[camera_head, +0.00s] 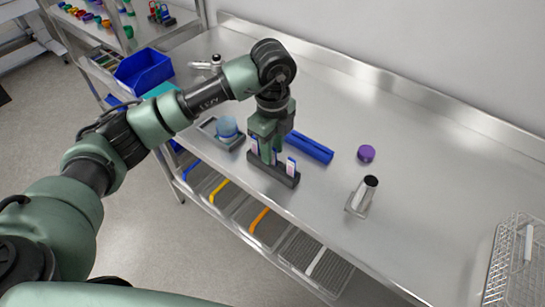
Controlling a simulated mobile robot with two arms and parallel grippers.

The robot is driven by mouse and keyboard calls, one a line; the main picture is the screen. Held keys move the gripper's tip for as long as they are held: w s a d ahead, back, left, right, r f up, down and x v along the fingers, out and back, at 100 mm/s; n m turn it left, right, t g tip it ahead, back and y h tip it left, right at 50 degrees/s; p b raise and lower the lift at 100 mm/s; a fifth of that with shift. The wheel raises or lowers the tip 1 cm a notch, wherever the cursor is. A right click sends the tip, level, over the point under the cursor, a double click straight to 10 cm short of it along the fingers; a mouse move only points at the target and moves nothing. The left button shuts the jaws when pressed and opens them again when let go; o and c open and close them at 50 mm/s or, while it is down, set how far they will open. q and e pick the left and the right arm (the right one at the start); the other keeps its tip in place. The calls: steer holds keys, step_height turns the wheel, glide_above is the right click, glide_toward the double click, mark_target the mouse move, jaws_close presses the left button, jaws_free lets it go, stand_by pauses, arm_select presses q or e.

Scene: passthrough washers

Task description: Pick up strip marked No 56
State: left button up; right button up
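A dark rack (258,168) stands near the front edge of the steel bench and holds small upright white strips with coloured marks. One strip (291,167) stands clear at the rack's right end. Another strip (254,146) shows at the left, beside my gripper. My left gripper (266,154) points down over the middle of the rack, with its fingers among the strips. The fingers hide part of the rack, and I cannot tell whether they are closed on a strip. The number markings are too small to read. My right gripper is not in view.
A blue block (310,148) lies behind the rack. A purple cap (366,153) and a metal cylinder on a stand (362,195) are to the right. A wire basket (515,265) is at the far right. A blue bin (144,72) is at the left. The back right bench is clear.

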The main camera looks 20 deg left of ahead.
arm_select(q)
jaws_close()
steer(key=shift+r, duration=0.1)
